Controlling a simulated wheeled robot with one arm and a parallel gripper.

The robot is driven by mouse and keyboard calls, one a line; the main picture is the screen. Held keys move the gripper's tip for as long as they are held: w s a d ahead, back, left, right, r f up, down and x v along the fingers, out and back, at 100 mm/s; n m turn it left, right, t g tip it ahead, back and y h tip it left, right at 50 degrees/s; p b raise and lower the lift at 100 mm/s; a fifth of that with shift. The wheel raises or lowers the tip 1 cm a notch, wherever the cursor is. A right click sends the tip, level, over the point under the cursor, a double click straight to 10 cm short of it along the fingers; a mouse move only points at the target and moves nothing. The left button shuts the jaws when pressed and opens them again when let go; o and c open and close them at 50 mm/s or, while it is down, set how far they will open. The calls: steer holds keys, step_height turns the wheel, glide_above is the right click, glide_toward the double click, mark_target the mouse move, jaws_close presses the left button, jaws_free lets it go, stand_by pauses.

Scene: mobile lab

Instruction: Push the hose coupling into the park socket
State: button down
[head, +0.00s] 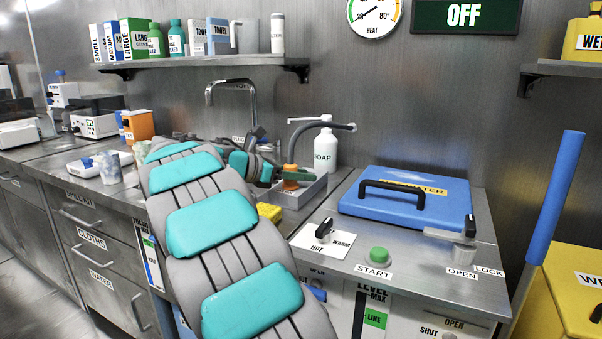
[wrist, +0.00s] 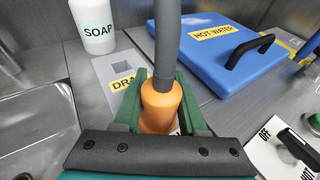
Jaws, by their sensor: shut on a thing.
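The hose coupling (wrist: 161,103) is an orange sleeve on the end of a dark grey hose (wrist: 168,40). It is between the green fingers of my gripper (wrist: 160,97) in the wrist view, and the gripper is shut on it. In the head view the orange coupling (head: 290,178) shows at my gripper (head: 272,172), over the grey block beside the sink. That block (wrist: 108,66) has a label reading "DRA…", partly covered by my finger. I cannot make out the park socket; the coupling's lower end is hidden by my gripper, so I cannot tell whether it touches anything.
A soap bottle (head: 325,147) stands behind the block. A blue hot water lid (head: 408,196) with a black handle lies to the right. The start button (head: 379,255) and hot/warm switch (head: 324,232) are in front. A tap (head: 230,88) rises at the back.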

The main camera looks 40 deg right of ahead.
steer(key=shift+c, duration=1.9)
jaws_free()
steer(key=v, duration=0.7)
steer(key=shift+w+a, duration=0.1)
steer(key=shift+a+r, duration=0.1)
steer(key=shift+a, duration=0.15)
